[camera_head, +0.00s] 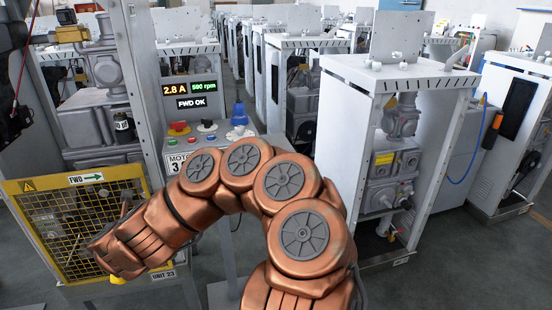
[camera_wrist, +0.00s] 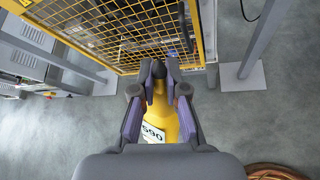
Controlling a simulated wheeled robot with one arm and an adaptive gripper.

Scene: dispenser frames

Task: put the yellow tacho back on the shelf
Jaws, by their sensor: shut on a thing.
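The yellow tacho (camera_wrist: 162,112) is between the fingers of my gripper (camera_wrist: 159,72) in the wrist view. My gripper is shut on it. A white label with dark characters, partly cut off, shows on its side, and its dark narrow end points away from the wrist. In the head view a small yellow piece (camera_head: 117,280) shows just below the end of my copper arm; it may be the tacho. My gripper's fingers are hidden there. I cannot make out which surface is the tacho's shelf.
A yellow mesh guard (camera_head: 75,230) marked FWD stands at the left, close to my arm; the wrist view shows it just beyond the tacho. A control panel (camera_head: 205,140) with a display reading "FWD OK" stands behind my arm. A white machine frame (camera_head: 345,110) stands at the right.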

